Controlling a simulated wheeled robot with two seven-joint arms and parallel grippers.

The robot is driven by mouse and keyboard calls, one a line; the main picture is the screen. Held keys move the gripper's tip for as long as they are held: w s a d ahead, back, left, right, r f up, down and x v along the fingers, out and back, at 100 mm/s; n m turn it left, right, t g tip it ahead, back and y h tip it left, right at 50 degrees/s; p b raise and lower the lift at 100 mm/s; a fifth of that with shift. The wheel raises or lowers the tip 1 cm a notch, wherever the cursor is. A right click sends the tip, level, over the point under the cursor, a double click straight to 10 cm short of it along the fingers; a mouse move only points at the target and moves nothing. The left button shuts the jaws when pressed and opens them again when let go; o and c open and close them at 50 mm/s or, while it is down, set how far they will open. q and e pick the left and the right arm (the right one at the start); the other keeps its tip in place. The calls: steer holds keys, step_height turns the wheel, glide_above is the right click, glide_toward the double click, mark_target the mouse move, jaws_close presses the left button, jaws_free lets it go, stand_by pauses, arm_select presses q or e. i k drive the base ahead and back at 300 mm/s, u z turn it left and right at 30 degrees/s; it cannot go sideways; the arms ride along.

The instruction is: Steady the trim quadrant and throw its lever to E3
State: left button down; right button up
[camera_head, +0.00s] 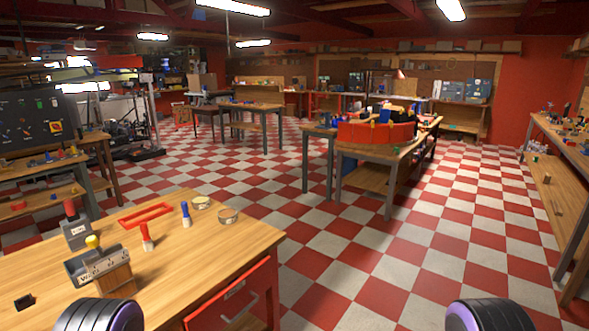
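On the wooden workbench (215,240) at the lower left stands a wooden block with a grey slanted plate, a white marked strip and a yellow-knobbed lever (93,243). It looks like the trim quadrant (118,278). The strip's marks are too small to read, so I cannot tell the lever's position. Behind it stands a grey box with a red-handled lever (70,211). Neither of my grippers is in view. Only black and purple rounded parts of my arms show at the bottom edge, apart from the quadrant.
The bench also holds a red rectangular frame (147,215), a red-handled tool (146,238), a blue-handled tool (186,214), two round tins (228,215) and a small black block (24,301). A red drawer (232,301) is under the bench's right side. Checkered floor (390,270) lies open to the right.

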mark_target(93, 242)
steer(key=u, duration=0.1)
steer(key=i, duration=0.9)
steer(key=u, duration=0.5)
